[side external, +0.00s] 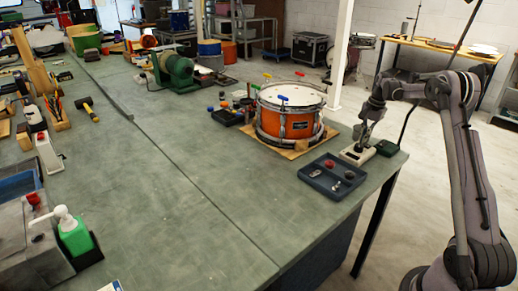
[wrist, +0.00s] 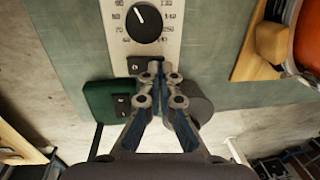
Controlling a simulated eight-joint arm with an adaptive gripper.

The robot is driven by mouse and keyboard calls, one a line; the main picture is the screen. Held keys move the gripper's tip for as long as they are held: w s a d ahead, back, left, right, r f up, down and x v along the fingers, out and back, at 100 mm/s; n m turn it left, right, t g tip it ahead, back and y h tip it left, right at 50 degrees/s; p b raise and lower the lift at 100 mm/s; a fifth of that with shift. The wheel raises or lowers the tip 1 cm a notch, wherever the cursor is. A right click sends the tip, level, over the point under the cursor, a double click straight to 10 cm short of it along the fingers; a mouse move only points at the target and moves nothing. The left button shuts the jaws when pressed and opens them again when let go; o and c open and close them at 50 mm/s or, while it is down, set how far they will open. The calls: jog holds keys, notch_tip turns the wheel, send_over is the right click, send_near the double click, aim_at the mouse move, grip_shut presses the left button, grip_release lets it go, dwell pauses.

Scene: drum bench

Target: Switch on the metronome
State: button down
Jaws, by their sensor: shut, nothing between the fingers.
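The metronome (wrist: 112,48) shows in the wrist view as a pale plate with a black dial (wrist: 144,22), whose white pointer tilts up-left, ringed by numbers. A small black switch (wrist: 134,65) sits below the dial, partly hidden by my gripper (wrist: 158,68). My gripper is shut and empty, its fingertips over or beside the switch; I cannot tell whether they touch it. In the side view the metronome (side external: 352,157) lies near the bench's right corner, with my gripper (side external: 361,145) pointing down over it. The switch's on or off state cannot be read.
A dark green box (wrist: 98,98) stands beside the metronome, and also shows in the side view (side external: 388,148). An orange drum (side external: 285,125) on a wooden board (side external: 303,149) and a dark tray (side external: 318,181) with small items are close by.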

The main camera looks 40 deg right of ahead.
jog(key=shift+w+f, duration=0.15)
jog(key=shift+f, duration=0.1)
jog(key=shift+s+r, duration=0.25)
jog(key=shift+s, duration=0.55)
notch_tip(320, 180, up, 14)
jog(key=w, duration=0.1)
jog(key=shift+w, duration=0.35)
dwell(0.4)
